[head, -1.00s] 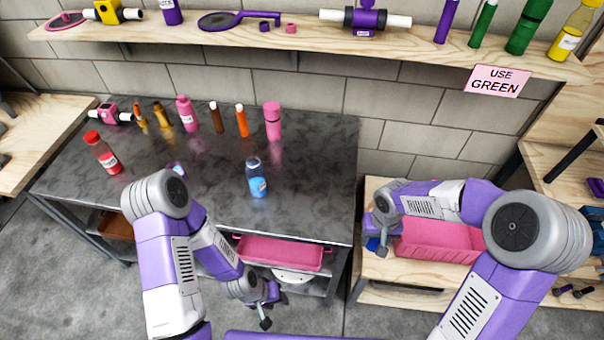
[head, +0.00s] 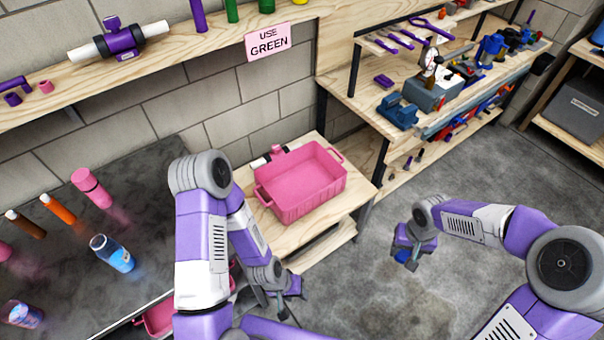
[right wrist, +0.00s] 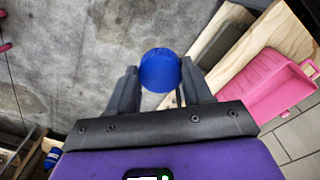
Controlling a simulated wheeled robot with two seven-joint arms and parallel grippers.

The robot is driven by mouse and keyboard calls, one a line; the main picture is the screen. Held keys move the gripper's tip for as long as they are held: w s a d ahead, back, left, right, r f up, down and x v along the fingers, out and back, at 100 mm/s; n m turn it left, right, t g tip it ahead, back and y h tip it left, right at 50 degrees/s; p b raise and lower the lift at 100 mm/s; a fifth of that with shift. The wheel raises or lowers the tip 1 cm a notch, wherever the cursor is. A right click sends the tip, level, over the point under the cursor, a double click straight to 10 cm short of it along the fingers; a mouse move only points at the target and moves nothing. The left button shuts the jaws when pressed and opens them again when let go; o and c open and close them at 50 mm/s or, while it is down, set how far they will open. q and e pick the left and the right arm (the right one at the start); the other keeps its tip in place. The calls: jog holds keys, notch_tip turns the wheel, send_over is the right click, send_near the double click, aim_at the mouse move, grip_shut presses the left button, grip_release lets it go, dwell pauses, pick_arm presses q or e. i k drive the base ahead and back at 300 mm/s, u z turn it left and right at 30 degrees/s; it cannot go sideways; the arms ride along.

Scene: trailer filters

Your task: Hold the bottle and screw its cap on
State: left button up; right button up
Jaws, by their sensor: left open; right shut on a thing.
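A clear bottle with a blue label (head: 115,256) stands upright on the dark table at the left of the head view. Its top looks open, though it is small. A blue cap (right wrist: 160,70) is between the fingers of my right gripper (head: 405,256), which is shut on it. That gripper is over the grey floor, well to the right of the table and bottle. My left gripper (head: 287,290) is open and empty, low in front of the pink bin's stand, apart from the bottle. My left arm stands between the bottle and the bin in the picture.
The dark table (head: 150,200) also carries a pink bottle (head: 92,188), slim orange (head: 58,209) and brown (head: 26,224) bottles. A pink bin (head: 300,182) stands on a wooden stand. A cluttered workbench (head: 440,95) is at the back right. The floor at right is clear.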

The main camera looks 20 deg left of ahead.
aim_at(111, 251)
jog(key=z, duration=0.2)
jog(key=k, duration=0.45)
jog(key=u, duration=1.4)
